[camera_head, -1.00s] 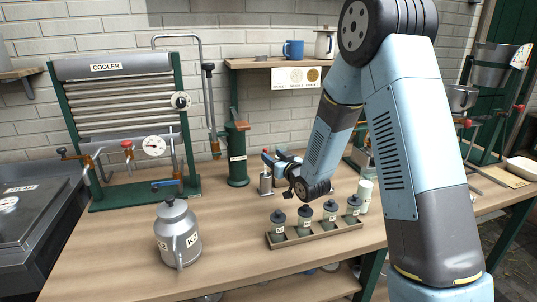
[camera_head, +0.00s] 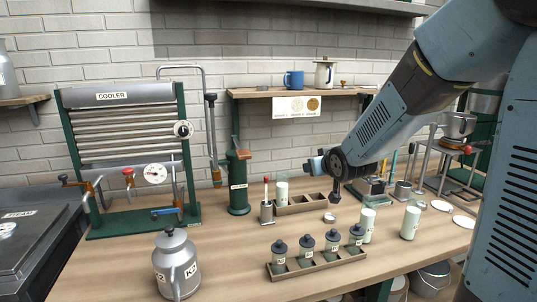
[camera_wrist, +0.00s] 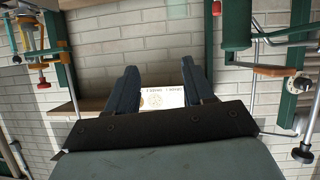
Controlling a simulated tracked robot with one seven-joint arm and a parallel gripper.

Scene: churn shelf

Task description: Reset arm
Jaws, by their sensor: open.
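My gripper (camera_head: 335,194) is raised above the workbench (camera_head: 225,262), right of the green column. The wrist view shows its two dark fingers spread apart, and my gripper (camera_wrist: 160,82) has nothing between them. Beyond the fingers are the brick wall and the card with round pictures (camera_wrist: 162,99). In the head view my arm comes in from the upper right and covers part of the wall and the right side of the bench.
A rack of small lidded jars (camera_head: 314,266) and a grey milk can (camera_head: 177,265) stand at the front. Pale green cylinders (camera_head: 410,223) stand to the right. The cooler (camera_head: 130,150) and green column (camera_head: 238,180) are at the back left. A shelf (camera_head: 300,92) holds a blue mug (camera_head: 293,79).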

